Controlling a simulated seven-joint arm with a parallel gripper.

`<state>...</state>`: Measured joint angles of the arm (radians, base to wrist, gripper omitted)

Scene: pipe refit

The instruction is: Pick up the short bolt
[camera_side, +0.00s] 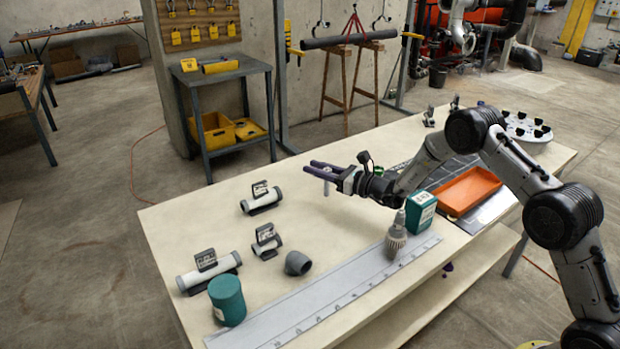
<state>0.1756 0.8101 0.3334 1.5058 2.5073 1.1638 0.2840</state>
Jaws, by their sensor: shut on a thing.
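My gripper (323,170) has long purple fingers and is held above the pale tabletop, left of the middle of the arm's reach. It is shut on a small light grey piece, which I take for the short bolt (327,188). The piece hangs upright below the fingers, and its upper part is hidden by them. It is too small to make out a head or thread. Whether its lower end clears the table is hard to tell.
Labelled pipe pieces (209,272) (262,203) (266,249) and a grey elbow (298,263) lie at the left. Table around the gripper is clear.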

